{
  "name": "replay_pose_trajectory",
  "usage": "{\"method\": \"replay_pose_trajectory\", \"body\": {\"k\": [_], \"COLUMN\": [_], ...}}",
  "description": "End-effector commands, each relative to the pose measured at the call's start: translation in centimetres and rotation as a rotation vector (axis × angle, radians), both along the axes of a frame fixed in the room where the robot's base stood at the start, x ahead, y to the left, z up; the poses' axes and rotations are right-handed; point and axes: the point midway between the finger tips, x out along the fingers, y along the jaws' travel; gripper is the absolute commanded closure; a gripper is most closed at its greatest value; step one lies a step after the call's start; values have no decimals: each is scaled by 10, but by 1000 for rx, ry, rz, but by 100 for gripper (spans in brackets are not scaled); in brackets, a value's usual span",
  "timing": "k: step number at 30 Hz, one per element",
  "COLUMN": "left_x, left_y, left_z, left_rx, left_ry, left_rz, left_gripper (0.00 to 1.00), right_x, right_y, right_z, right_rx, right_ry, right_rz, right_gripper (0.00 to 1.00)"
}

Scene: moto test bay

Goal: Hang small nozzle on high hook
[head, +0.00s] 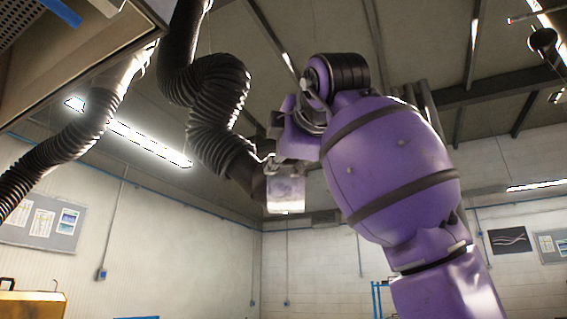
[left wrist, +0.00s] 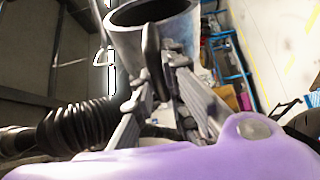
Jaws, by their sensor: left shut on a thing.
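The small nozzle is a pale grey metal cup (head: 286,193) near the middle of the head view. In the left wrist view its wide round mouth (left wrist: 152,22) is at the top. My left gripper (head: 272,158) is shut on it; in the left wrist view the fingers (left wrist: 160,88) close on a dark piece at the nozzle's side. A black ribbed hose (head: 215,105) comes down from the top and ends in a dark part beside the nozzle; the join is partly hidden. I cannot clearly pick out the high hook. My right gripper is not in view.
A second ribbed hose (head: 70,148) hangs at the left. A box-like metal structure (head: 95,45) overhangs the upper left. A lit ceiling lamp (head: 150,143) is behind the hoses. A blue rack with boxes (left wrist: 228,62) shows in the left wrist view.

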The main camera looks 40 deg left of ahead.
Motion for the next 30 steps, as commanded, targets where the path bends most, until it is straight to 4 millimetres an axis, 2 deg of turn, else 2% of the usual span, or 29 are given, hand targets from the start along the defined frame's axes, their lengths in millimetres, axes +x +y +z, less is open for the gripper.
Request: {"method": "replay_pose_trajectory", "body": {"k": [12, 30], "left_x": [15, 35], "left_y": [-8, -18], "left_z": [0, -6], "left_rx": [3, 3], "left_ry": [-1, -1], "left_rz": [0, 0], "left_gripper": [100, 100], "right_x": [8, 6], "right_y": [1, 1], "right_z": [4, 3], "right_rx": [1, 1], "right_ry": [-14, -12], "right_rz": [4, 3], "right_gripper": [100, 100]}}
